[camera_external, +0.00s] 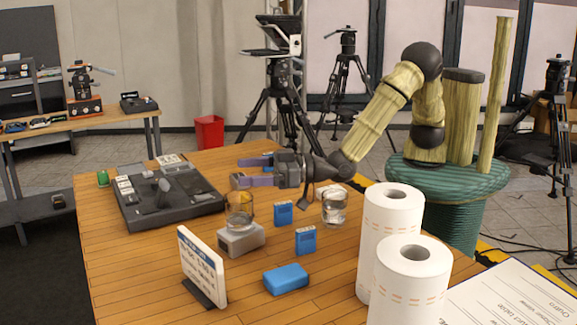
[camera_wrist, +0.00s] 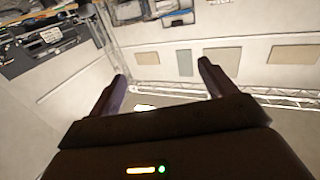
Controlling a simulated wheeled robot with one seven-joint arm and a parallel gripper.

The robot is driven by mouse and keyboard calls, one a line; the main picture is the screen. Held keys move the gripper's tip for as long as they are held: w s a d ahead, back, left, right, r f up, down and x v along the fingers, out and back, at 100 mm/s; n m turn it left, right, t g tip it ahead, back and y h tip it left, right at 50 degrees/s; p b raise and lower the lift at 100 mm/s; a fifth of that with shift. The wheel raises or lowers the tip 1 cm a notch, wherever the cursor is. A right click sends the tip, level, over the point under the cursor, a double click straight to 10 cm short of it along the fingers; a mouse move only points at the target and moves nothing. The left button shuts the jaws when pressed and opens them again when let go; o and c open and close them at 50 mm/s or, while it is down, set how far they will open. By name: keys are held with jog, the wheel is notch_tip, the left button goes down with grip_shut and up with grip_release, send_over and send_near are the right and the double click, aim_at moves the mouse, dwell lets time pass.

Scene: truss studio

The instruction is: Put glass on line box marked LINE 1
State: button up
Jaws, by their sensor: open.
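One clear glass (camera_external: 239,212) appears to stand upright on a small light grey box (camera_external: 242,241) near the middle of the table. Another glass (camera_external: 335,208), with clear liquid in it, stands to the right, in front of a small whitish box (camera_external: 338,190). I cannot read any line marking on the boxes. My gripper (camera_external: 241,171) is open and empty, held level above the table and pointing left, behind and higher than the first glass.
A dark mixer console (camera_external: 170,205) lies left. Blue boxes (camera_external: 286,279) (camera_external: 283,213) (camera_external: 305,240) lie around the middle. A white sign (camera_external: 202,266) stands in front; two paper rolls (camera_external: 411,285) (camera_external: 392,225) stand at right. The front left tabletop (camera_external: 125,270) is clear.

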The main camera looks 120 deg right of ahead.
jog(key=s+d+f+n+g+y, duration=0.1)
jog(key=s+g, duration=0.3)
jog(key=s, duration=0.8)
jog(key=s+d+f+n+g+y, duration=0.2)
jog(key=s+f+g+y, duration=0.1)
jog(key=s, duration=0.9)
jog(key=s+d+f+n+g+y, duration=0.1)
jog(key=s+d+f+g+y, duration=0.1)
jog(key=s+g, duration=0.5)
jog(key=s+f, duration=0.1)
jog(key=s, duration=0.4)
jog(key=shift+d+f+y, duration=0.15)
jog(key=shift+d+y, duration=0.2)
jog(key=shift+y, duration=0.05)
jog(key=shift+o, duration=0.3)
dwell(1.2)
